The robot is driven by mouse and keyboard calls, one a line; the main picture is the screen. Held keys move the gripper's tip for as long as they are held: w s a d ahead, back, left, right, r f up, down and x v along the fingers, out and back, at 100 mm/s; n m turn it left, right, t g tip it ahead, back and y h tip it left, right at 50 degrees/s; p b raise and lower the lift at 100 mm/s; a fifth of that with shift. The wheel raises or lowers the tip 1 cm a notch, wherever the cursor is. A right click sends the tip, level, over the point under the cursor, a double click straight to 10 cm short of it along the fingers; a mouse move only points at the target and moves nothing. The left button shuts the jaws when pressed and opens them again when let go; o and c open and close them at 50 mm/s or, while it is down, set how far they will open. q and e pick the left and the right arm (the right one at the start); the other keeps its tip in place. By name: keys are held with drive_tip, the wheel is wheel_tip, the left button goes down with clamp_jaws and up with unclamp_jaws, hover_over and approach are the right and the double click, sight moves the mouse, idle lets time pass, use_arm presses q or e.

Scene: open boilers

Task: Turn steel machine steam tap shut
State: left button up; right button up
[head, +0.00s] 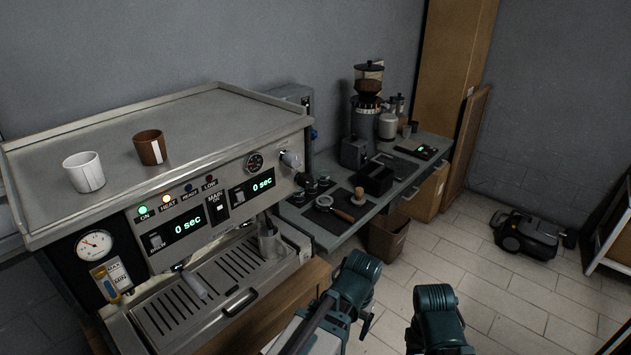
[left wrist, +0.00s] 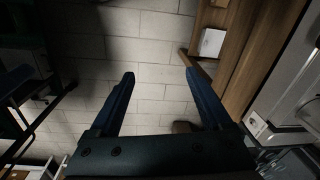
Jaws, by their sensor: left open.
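The steel machine (head: 150,110) stands on the left in the head view. Its ON and HEAT lamps glow and both displays read 0 sec. The steam tap (head: 291,159) looks like a pale round knob at the right end of the front panel, beside a small gauge. I cannot tell from here how far it is turned. A metal jug (head: 270,242) stands below it at the drip tray's right end. My left gripper (left wrist: 158,74) is open and empty in the left wrist view, over the floor and away from the tap.
A side counter (head: 330,236) holds a grinder (head: 366,110), a portafilter (head: 335,208) and scales (head: 420,151). Two cups, one white (head: 84,171) and one brown (head: 150,147), stand on the machine. A bin (head: 387,238) and a dark vacuum-like machine (head: 527,234) stand on the tiled floor.

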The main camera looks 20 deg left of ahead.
use_arm(q)
drive_tip(key=w+a+r+n+t+y, duration=0.1)
drive_tip(key=w+a+r+n+y, duration=0.25)
drive_tip(key=w+a, duration=0.25)
drive_tip(key=w+a+r+n+t+y, duration=0.1)
drive_tip(key=w+a+r+n+y, duration=0.25)
drive_tip(key=w+a, duration=0.2)
drive_tip(key=w+d+r+n+t+y, duration=0.1)
drive_tip(key=w+d+r+n+y, duration=0.1)
drive_tip(key=w+r+y, duration=0.2)
drive_tip(key=w+d+r+n+t+y, duration=0.2)
drive_tip(key=w+r+y, duration=0.2)
drive_tip(key=r, duration=0.7)
drive_tip(key=shift+w+n+t+y, duration=0.3)
drive_tip(key=shift+w+n+y, duration=0.1)
drive_tip(key=shift+y, duration=0.2)
drive_tip(key=shift+a, duration=0.1)
